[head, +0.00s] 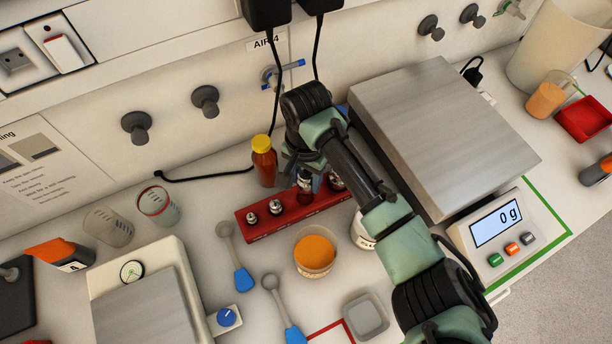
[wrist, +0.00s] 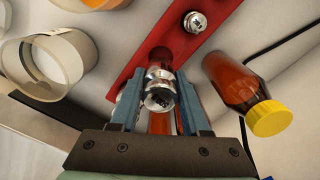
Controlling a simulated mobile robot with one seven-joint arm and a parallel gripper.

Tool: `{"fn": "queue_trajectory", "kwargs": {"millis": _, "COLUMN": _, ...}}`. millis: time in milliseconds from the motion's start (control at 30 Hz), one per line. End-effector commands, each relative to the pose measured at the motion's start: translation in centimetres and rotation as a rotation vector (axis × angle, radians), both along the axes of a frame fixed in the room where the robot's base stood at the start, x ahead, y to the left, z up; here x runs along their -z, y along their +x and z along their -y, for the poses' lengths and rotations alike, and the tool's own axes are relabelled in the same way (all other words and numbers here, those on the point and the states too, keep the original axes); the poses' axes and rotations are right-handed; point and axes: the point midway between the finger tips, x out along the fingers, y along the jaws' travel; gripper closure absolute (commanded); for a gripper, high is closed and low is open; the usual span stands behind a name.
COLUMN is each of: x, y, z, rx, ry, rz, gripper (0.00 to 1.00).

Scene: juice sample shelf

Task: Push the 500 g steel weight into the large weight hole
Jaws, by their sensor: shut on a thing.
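The red weight block (head: 290,221) lies on the bench and holds several steel weights. My gripper (head: 304,172) is over the right part of this block, pointing down. In the wrist view its two blue-grey fingers (wrist: 158,108) are shut on a shiny steel weight (wrist: 159,92). The weight is upright with its knob toward the camera. A dark round spot, which looks like a hole, shows on the red block (wrist: 132,72) just beyond the weight. I cannot tell whether the weight's base is in a hole or above it.
A smaller weight (wrist: 195,22) stands in the block. An amber bottle with a yellow cap (head: 263,160) stands close behind the block. A cup of orange powder (head: 315,254) is in front. A large balance (head: 497,226) reading 0 g is at the right.

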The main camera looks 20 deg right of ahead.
Motion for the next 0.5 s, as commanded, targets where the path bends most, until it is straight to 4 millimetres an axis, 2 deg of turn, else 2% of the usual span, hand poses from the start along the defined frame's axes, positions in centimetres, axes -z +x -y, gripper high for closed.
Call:
{"fn": "queue_trajectory", "kwargs": {"millis": 433, "x": 3.5, "y": 0.0, "z": 0.0, "rx": -0.002, "ry": -0.002, "rz": 0.003, "gripper": 1.0}}
{"fn": "queue_trajectory", "kwargs": {"millis": 500, "x": 2.9, "y": 0.0, "z": 0.0, "rx": -0.002, "ry": -0.001, "rz": 0.002, "gripper": 1.0}}
